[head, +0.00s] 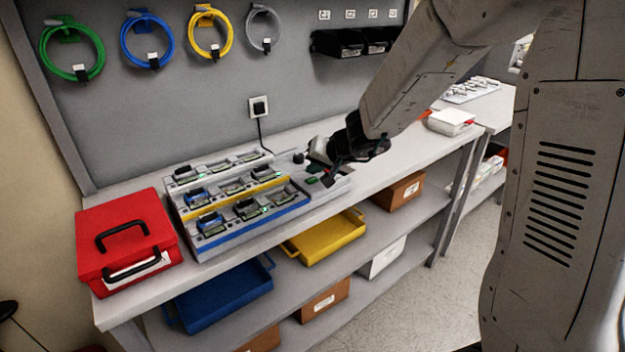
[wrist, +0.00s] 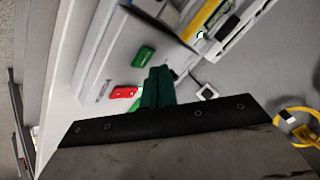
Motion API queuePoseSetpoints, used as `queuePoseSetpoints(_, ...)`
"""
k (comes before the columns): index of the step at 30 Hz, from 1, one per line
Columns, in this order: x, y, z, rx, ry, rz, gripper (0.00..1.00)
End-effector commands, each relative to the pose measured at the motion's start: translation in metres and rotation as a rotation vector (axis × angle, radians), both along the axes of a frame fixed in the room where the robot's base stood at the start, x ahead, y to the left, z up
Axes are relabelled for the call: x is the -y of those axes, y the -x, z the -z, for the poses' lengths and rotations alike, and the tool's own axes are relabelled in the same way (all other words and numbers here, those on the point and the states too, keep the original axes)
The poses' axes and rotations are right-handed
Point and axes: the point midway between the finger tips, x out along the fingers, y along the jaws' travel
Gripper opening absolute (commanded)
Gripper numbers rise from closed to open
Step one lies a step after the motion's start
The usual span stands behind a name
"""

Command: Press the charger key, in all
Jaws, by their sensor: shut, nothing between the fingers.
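The charger (head: 240,222) is a grey multi-bay station on the bench, with blue and yellow strips and several units in its bays. Its right end carries a green key (head: 312,180), which also shows in the wrist view (wrist: 144,56). A red key (wrist: 124,92) lies beside the green one. My gripper (wrist: 160,72) is shut and empty, with its dark green fingers over the charger's end. In the wrist view the fingertips are just right of the two keys. I cannot tell whether they touch the panel. In the head view my gripper (head: 325,176) partly hides this end.
A red case (head: 125,230) stands left of the charger. A wall socket (head: 258,107) with a black cable is behind it. Coiled cables, including a yellow one (head: 208,30), hang on the wall. Blue and yellow trays and cartons sit on the lower shelves. The bench right of the charger has clear room.

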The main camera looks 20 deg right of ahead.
Motion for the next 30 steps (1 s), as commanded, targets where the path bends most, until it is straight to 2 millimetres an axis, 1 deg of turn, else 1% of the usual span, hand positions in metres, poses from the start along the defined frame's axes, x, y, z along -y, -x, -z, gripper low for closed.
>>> queuePoseSetpoints(15,0.0001,0.0,0.0002,0.0,0.0,0.0,0.0)
queuePoseSetpoints(24,0.0,0.0006,0.0083,0.0,-0.001,0.001,0.0)
queuePoseSetpoints(30,0.0,0.0005,0.0083,0.0,0.0,0.0,0.0)
